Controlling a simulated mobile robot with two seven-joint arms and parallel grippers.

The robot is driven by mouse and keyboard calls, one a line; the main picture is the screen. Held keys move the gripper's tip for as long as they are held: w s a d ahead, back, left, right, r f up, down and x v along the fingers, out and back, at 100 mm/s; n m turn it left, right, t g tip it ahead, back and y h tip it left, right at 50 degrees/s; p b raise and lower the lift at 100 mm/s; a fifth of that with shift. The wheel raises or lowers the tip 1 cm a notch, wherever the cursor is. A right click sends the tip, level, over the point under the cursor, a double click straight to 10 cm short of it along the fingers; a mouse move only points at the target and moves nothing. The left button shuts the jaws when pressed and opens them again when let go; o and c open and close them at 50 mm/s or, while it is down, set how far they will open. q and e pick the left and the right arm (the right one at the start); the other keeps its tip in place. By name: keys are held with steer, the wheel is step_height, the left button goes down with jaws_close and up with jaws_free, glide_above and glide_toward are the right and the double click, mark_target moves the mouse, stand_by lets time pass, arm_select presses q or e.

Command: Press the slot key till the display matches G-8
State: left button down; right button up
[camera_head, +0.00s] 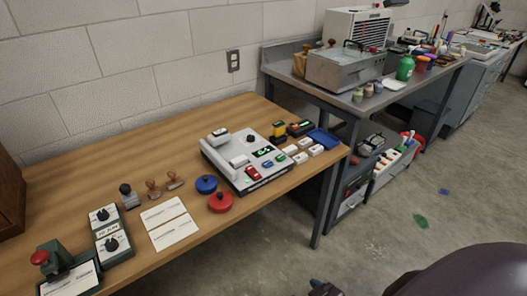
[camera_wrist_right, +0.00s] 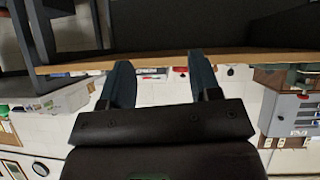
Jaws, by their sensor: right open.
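A pale grey console (camera_head: 216,158) sits on the wooden table in the head view. On its top are a small dark display (camera_head: 264,152) with green characters too small to read, a black knob (camera_head: 250,137), a red key (camera_head: 253,173), a blue key (camera_head: 267,164) and a green-topped key (camera_head: 281,157). I cannot tell which is the slot key. My right gripper (camera_wrist_right: 160,68) is open and empty in the right wrist view, its two dark fingers apart in front of a table edge. It is not clearly seen near the console. My left gripper is not in view.
The wooden table (camera_head: 75,167) also holds a blue disc (camera_head: 206,184), a red disc (camera_head: 220,202), wooden-handled stamps, white cards, a green two-dial box (camera_head: 111,243) and a blue tray (camera_head: 323,138). Small white blocks stand right of the console. A grey bench (camera_head: 395,97) stands beyond.

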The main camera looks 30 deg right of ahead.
jaws_close()
stand_by(1.5)
steer(key=shift+w+r, duration=0.1)
